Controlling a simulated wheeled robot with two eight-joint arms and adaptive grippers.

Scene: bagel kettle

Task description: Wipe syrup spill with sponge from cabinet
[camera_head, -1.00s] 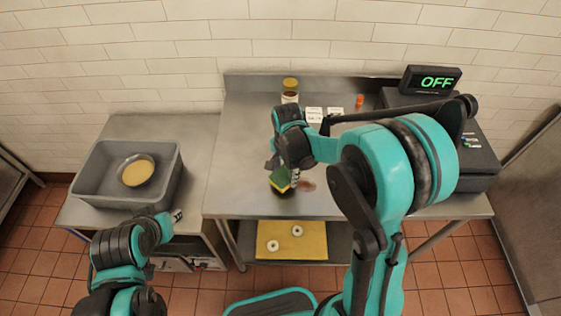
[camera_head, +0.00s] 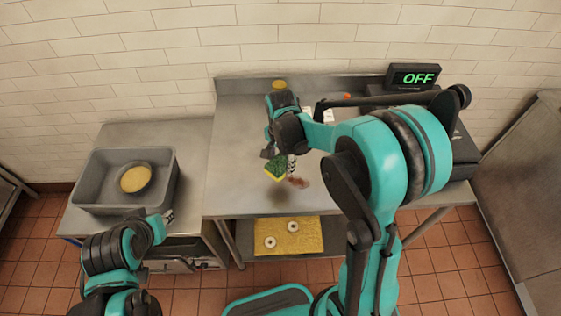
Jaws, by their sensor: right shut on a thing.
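My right gripper (camera_head: 281,158) is shut on a yellow and green sponge (camera_head: 275,168) and holds it over the steel table (camera_head: 235,180), tilted. The sponge's shadow falls on the table below it. A reddish-brown syrup spill (camera_head: 298,183) lies on the table just right of the sponge; part of it may be hidden. My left gripper (camera_head: 168,216) is at the lower left, near the front of the lower counter; its fingers are too small to tell open from shut.
A grey tub (camera_head: 90,195) with a bowl (camera_head: 136,178) stands on the left counter. A jar (camera_head: 279,85) and cards stand at the back. An OFF display (camera_head: 413,76) is at the back right. A yellow board (camera_head: 305,240) with two bagels lies on the lower shelf.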

